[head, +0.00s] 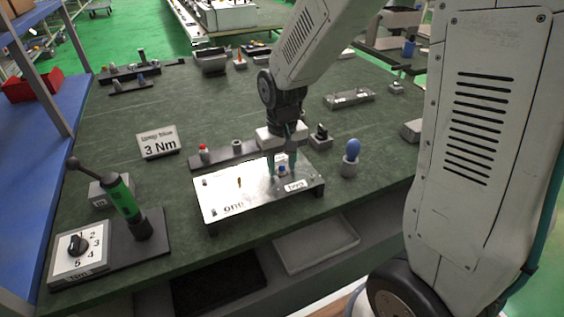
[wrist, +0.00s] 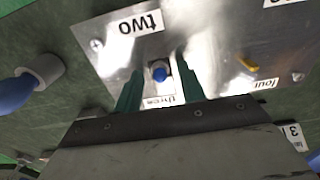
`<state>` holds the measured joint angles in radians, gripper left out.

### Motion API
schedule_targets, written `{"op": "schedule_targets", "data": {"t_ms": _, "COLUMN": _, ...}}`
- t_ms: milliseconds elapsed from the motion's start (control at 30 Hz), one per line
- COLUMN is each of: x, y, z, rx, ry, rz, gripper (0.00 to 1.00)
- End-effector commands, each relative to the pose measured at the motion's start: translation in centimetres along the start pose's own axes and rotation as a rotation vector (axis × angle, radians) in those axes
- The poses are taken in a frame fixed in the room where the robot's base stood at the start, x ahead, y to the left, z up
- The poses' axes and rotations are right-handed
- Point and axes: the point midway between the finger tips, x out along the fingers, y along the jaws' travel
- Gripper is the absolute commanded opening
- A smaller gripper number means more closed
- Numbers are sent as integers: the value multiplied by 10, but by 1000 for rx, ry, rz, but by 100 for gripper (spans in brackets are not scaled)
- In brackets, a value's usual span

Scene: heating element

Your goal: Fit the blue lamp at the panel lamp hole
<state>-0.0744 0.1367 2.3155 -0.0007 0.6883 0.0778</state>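The silver panel (head: 225,193) lies flat on the green table, with labels such as "one" and "two". The blue lamp (head: 281,169) is at the panel's right part; in the wrist view its blue cap (wrist: 160,74) shows beside the "three" label, on a pale square patch. Whether it is fully seated in a hole cannot be told. My gripper (head: 282,162) is above the panel with its green fingers pointing down, one on each side of the lamp. In the wrist view the gripper (wrist: 160,66) is open, with visible gaps between fingers and lamp.
A dark rack (head: 232,158) with a red-topped part lies behind the panel. A blue-handled tool in a grey holder (head: 351,168) stands to the right. A green-handled tool (head: 124,199) and a dial box (head: 80,252) are at left. A "3 Nm" sign (head: 160,144) stands behind.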

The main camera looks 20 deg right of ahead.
Motion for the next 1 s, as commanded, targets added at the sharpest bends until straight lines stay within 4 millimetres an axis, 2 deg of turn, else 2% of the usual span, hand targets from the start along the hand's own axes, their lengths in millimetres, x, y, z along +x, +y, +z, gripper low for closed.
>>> {"op": "schedule_targets", "data": {"t_ms": 167, "x": -6, "y": 0, "z": 0, "rx": 0, "ry": 1, "rz": 0, "gripper": 40}}
{"op": "schedule_targets", "data": {"t_ms": 500, "x": -61, "y": 0, "z": -1, "rx": 0, "ry": 4, "rz": 0, "gripper": 40}}
{"op": "schedule_targets", "data": {"t_ms": 600, "x": -72, "y": 0, "z": 0, "rx": 0, "ry": 3, "rz": 0, "gripper": 40}}
{"op": "schedule_targets", "data": {"t_ms": 1000, "x": -78, "y": 0, "z": 0, "rx": 0, "ry": 0, "rz": 0, "gripper": 40}}
